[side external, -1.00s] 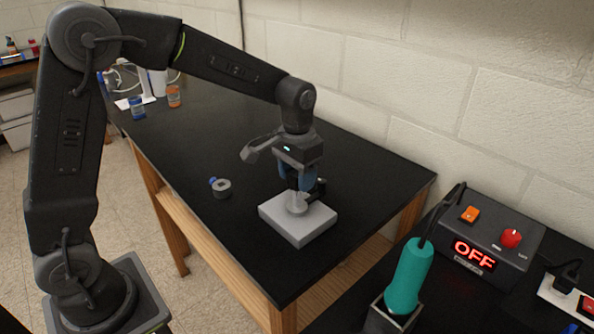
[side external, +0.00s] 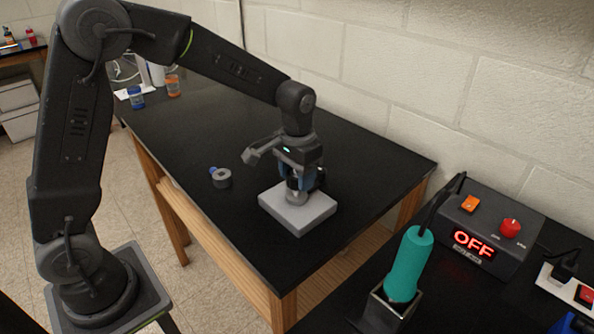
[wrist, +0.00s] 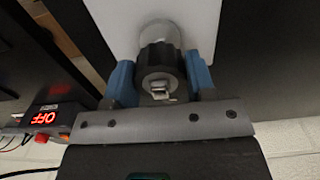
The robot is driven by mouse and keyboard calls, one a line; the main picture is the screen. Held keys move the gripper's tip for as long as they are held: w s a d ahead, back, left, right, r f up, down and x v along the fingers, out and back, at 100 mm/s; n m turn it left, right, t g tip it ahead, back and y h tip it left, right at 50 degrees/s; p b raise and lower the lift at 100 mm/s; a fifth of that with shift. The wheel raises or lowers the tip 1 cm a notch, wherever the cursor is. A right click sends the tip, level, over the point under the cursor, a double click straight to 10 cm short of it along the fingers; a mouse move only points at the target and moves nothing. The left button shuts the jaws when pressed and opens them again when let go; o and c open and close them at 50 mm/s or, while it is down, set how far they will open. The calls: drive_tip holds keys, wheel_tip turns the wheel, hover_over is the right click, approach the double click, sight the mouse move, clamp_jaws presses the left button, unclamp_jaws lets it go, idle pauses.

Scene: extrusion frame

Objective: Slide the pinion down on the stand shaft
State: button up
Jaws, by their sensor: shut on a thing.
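The stand has a light grey square base (side external: 315,210) on the black bench, with a round grey collar (side external: 296,198) at its middle. My gripper (side external: 298,183) points down just above the collar. In the wrist view its blue fingers (wrist: 160,80) are shut on the black ribbed pinion (wrist: 158,55), one on each side. A small bright metal end, which looks like the shaft top (wrist: 160,88), shows in the pinion's middle, so the pinion appears to be around the shaft. The fingers partly hide the pinion in the side view. I cannot tell whether it touches the collar.
A grey ring with a blue part (side external: 222,178) lies on the bench left of the stand. Blue (side external: 137,98) and orange (side external: 173,87) jars stand at the far end. A teal-handled tool (side external: 409,263) and a box reading OFF (side external: 485,235) are at the right.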

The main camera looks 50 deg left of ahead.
drive_tip(key=shift+f, duration=0.3)
drive_tip(key=shift+f, duration=0.7)
drive_tip(key=shift+f, duration=0.25)
drive_tip(key=o, duration=1)
drive_tip(key=shift+r, duration=0.1)
wheel_tip(320, 180, up, 13)
drive_tip(key=shift+f, duration=0.15)
drive_tip(key=s+a+r+t, duration=0.1)
drive_tip(key=s+t, duration=0.4)
drive_tip(key=s, duration=1.6)
drive_tip(key=shift+s+r+t, duration=0.3)
drive_tip(key=shift+r, duration=0.05)
